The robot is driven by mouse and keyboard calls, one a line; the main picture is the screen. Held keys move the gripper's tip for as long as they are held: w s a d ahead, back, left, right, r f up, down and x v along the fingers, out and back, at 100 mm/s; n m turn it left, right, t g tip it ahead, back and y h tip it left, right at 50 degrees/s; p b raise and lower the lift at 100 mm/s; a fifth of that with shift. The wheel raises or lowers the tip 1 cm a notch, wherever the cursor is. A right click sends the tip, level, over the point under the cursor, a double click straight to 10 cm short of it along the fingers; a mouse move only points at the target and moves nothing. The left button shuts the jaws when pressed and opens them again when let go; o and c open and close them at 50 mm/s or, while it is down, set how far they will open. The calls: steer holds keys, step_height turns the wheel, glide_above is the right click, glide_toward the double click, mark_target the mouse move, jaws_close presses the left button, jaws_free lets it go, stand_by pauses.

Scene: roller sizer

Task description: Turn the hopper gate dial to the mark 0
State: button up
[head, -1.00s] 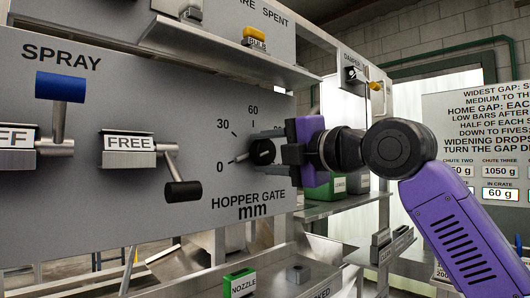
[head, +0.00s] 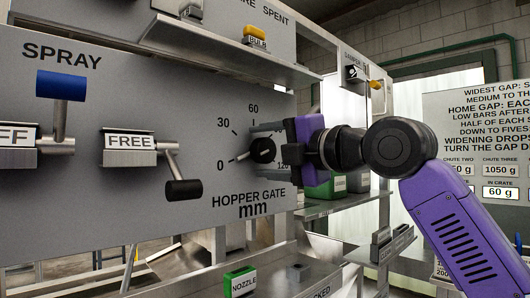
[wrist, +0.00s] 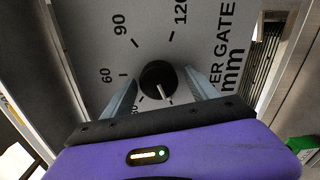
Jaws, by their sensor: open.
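The hopper gate dial (head: 262,150) is a round black knob on the grey panel, with a light pointer and marks including 0, 30, 60 and 120. In the head view the pointer aims to the lower left, near the 0 mark (head: 220,165); I cannot tell if it lines up exactly. The knob also shows in the wrist view (wrist: 156,76), where my gripper hides the 0 mark. My gripper (head: 268,143) is open, with its fingers on either side of the knob. In the wrist view (wrist: 161,92) gaps show between fingers and knob.
Left of the dial, a FREE lever (head: 183,189) and a blue-handled SPRAY lever (head: 61,87) stick out from the panel. A shelf (head: 230,40) juts out above. A green NOZZLE block (head: 240,282) sits below. A sign board (head: 480,110) stands at the right.

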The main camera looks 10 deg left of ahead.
steer(key=b+v, duration=0.2)
steer(key=v, duration=0.5)
steer(key=shift+s+d, duration=0.25)
steer(key=shift+d, duration=0.1)
